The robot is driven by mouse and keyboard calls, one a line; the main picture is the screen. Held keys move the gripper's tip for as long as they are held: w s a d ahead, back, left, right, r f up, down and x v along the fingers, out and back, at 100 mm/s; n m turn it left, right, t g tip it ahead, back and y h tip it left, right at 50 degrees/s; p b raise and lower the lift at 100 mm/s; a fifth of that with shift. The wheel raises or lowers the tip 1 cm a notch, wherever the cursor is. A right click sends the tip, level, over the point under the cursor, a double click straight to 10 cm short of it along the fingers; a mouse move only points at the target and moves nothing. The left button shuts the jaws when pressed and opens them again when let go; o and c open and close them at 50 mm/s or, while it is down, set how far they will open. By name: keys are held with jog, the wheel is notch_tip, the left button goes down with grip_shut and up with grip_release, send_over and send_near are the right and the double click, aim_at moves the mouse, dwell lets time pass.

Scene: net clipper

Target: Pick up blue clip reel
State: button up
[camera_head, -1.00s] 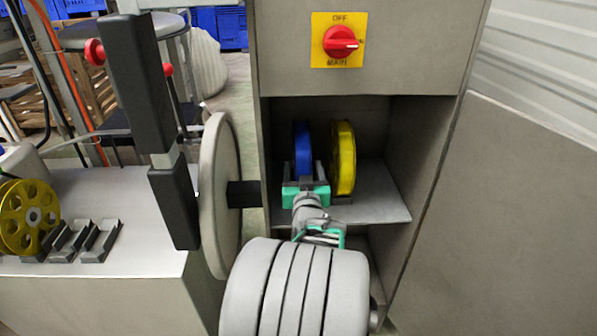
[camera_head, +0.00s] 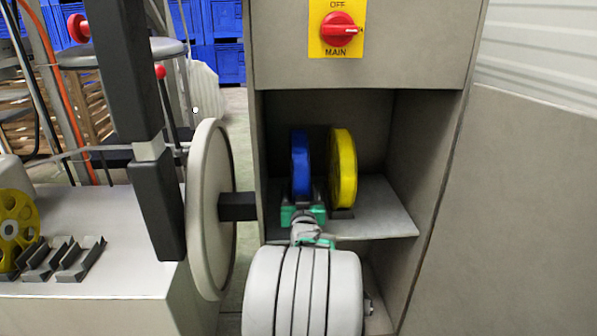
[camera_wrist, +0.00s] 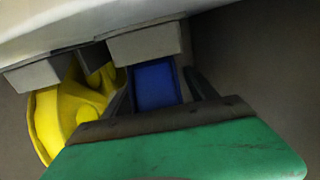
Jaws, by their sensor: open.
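The blue clip reel (camera_head: 300,165) stands upright on the cabinet's inner shelf, left of a yellow reel (camera_head: 343,168). My gripper (camera_head: 303,197) is open at the front of the blue reel, low down near the shelf. In the wrist view a blue part of the reel (camera_wrist: 155,86) shows between the two dark fingers of my gripper (camera_wrist: 165,92). Whether the fingers touch it cannot be told. The green gripper body hides the lower part of that view, and my arm hides part of the shelf front in the head view.
The shelf (camera_head: 375,215) lies inside a grey cabinet (camera_head: 420,160) with close side walls. A large grey disc (camera_head: 210,210) on a dark shaft stands just left of the opening. The yellow reel is close on the right; it also shows in the wrist view (camera_wrist: 60,115).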

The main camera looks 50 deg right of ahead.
jog(key=shift+c, duration=0.5)
grip_shut()
dwell(0.3)
jog(key=shift+r, duration=0.15)
